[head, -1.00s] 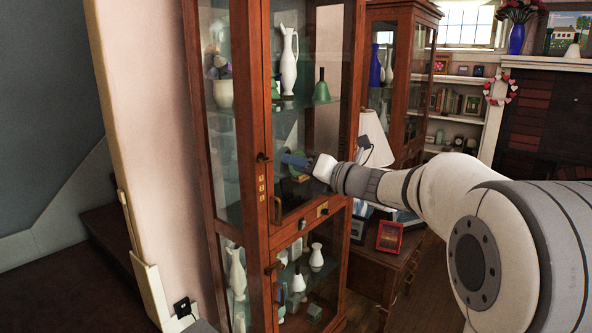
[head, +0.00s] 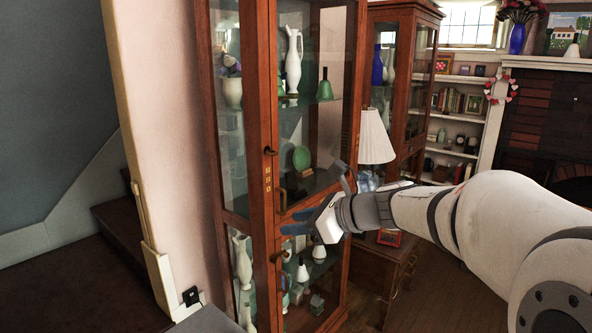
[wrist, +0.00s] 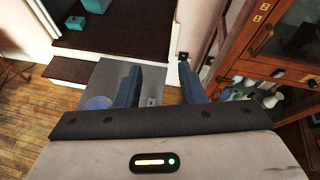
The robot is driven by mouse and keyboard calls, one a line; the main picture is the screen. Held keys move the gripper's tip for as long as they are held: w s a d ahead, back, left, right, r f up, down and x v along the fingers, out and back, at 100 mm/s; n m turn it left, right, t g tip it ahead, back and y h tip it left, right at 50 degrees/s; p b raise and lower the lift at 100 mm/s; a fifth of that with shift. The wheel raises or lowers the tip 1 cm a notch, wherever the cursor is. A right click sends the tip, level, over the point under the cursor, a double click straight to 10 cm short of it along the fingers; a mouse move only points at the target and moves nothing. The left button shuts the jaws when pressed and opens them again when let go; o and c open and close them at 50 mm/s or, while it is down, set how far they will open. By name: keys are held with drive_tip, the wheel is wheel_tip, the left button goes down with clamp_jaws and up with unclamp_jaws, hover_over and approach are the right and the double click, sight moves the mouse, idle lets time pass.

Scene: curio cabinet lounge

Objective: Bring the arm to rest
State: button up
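My gripper (head: 298,228) is in front of the wooden glass-front cabinet (head: 262,190), around the height of the rail between its upper and lower doors. In the wrist view its two blue fingers (wrist: 160,78) are apart, with nothing held between them. They point down over a grey surface (wrist: 150,85), which may be part of my base. My arm (head: 420,208) reaches in from the right. In the head view the gripper covers part of the lower door, and I cannot tell its exact distance from the glass.
The cabinet's doors look shut; vases, bells and a green plate (head: 301,158) stand inside. To its right are a lamp (head: 375,138) on a wooden desk (head: 385,270) and a second cabinet (head: 405,80). A dark step (wrist: 95,72) and a wall outlet (head: 191,296) are at the left.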

drive_tip(key=s+d+f+n+g+h, duration=0.2)
drive_tip(key=s+d+f+n+h, duration=0.3)
drive_tip(key=s+n, duration=0.6)
drive_tip(key=s+d+f+n+g+h, duration=0.2)
drive_tip(key=s+d+f+n+h, duration=0.4)
drive_tip(key=s+d+f+n, duration=0.3)
drive_tip(key=s+f+n, duration=0.1)
drive_tip(key=s+n, duration=0.1)
drive_tip(key=shift+s+d+n, duration=0.2)
drive_tip(key=shift+s+n, duration=0.05)
drive_tip(key=shift+n, duration=0.15)
drive_tip(key=shift+f, duration=0.1)
drive_tip(key=shift+c, duration=0.4)
